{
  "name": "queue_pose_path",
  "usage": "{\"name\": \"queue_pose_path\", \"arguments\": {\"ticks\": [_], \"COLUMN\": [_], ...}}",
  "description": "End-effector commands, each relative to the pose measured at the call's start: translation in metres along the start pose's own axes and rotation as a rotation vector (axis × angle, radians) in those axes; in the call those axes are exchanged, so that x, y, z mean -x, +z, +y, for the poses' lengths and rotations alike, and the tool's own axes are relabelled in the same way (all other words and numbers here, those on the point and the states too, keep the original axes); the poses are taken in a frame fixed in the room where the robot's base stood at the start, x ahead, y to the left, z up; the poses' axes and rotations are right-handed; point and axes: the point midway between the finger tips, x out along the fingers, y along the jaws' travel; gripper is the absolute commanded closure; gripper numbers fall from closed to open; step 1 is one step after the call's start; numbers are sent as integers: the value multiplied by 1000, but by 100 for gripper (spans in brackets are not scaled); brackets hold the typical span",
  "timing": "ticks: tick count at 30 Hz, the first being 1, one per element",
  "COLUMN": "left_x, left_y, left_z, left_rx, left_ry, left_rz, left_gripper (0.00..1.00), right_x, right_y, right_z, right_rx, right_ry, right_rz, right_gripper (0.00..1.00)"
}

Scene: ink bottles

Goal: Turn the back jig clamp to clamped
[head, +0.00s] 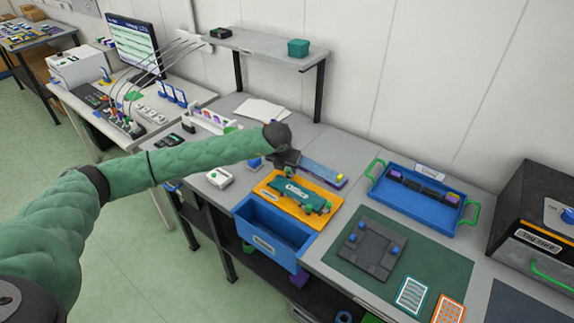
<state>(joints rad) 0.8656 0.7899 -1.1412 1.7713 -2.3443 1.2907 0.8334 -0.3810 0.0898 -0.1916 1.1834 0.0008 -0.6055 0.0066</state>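An orange jig plate (266,187) lies on the bench behind an open blue drawer, with a teal part (300,194) on it. A small green clamp (327,207) shows at the plate's front right. Another small green piece shows at the plate's back edge, close to my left gripper (287,163). The back clamp's turn position is too small and covered to tell. My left arm reaches in from the left, and its dark gripper is at the back edge of the jig. Its fingers are too small to read, and contact cannot be told. My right gripper is out of view.
The blue drawer (268,243) sticks out below the jig. A grey strip-shaped item (322,173) lies behind it. A dark grey fixture with blue knobs (367,250) sits on a green mat (437,262). A blue tray (418,204) stands at the back right. A shelf (262,47) overhangs the back.

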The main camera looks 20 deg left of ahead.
Motion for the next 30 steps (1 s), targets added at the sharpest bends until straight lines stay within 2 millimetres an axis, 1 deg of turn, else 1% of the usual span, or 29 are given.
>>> {"name": "queue_pose_path", "arguments": {"ticks": [6, 14, 18, 20, 30], "left_x": [-8, -9, -9, -9, -11], "left_y": [0, 0, 0, 0, -1], "left_z": [0, 0, 0, 0, 0], "left_rx": [-1, -1, -1, -1, -14], "left_ry": [0, 0, 0, 0, -6], "left_rz": [0, 0, 0, 0, 0], "left_gripper": [61, 61, 88, 100, 100], "right_x": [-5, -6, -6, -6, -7], "right_y": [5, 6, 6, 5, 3], "right_z": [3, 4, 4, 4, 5], "right_rx": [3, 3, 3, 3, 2], "right_ry": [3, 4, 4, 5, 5], "right_rz": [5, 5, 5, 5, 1], "right_gripper": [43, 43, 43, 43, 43]}}
